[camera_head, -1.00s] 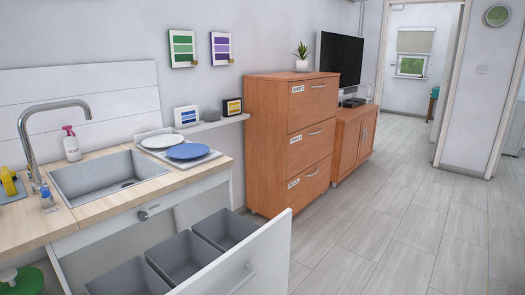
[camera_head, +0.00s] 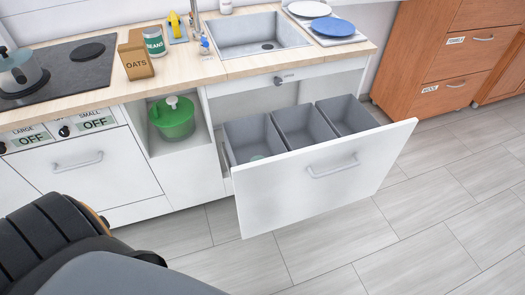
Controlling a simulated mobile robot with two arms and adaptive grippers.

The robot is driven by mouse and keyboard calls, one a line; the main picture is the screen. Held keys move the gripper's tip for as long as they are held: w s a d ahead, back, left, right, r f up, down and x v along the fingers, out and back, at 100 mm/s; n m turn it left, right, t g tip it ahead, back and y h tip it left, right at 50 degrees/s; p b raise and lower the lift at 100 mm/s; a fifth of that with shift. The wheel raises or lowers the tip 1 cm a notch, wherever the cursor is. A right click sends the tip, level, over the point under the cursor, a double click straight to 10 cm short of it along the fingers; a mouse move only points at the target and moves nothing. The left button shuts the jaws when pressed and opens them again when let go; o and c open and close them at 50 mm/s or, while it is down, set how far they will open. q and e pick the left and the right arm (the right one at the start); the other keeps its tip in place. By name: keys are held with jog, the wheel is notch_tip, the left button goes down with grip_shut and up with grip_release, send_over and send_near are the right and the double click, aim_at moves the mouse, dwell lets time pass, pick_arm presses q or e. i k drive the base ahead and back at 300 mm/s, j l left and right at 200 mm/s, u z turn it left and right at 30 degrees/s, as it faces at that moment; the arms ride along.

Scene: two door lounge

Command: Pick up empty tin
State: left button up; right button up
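A tin labelled BEANS (camera_head: 154,41) stands upright on the wooden counter, behind and to the right of the oats box. It has a pale and green label. Its top is not clear enough to tell whether it is empty. Dark and grey parts of my own body fill the lower left corner. Neither of my grippers can be made out, and nothing of mine touches the tin.
An oats box (camera_head: 136,58) stands in front of the tin. A hob (camera_head: 78,72) with a pot is left, a sink (camera_head: 250,38) right. A pulled-out drawer (camera_head: 310,180) with grey bins juts over the floor. A green container (camera_head: 172,120) sits in an open niche.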

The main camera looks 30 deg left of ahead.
aim_at(153, 38)
jog(key=u, duration=1.65)
jog(key=z, duration=1.3)
jog(key=i+j+z, duration=0.1)
jog(key=j, duration=0.35)
jog(key=i+j+z, duration=0.1)
jog(key=j, duration=0.4)
jog(key=u, duration=1.35)
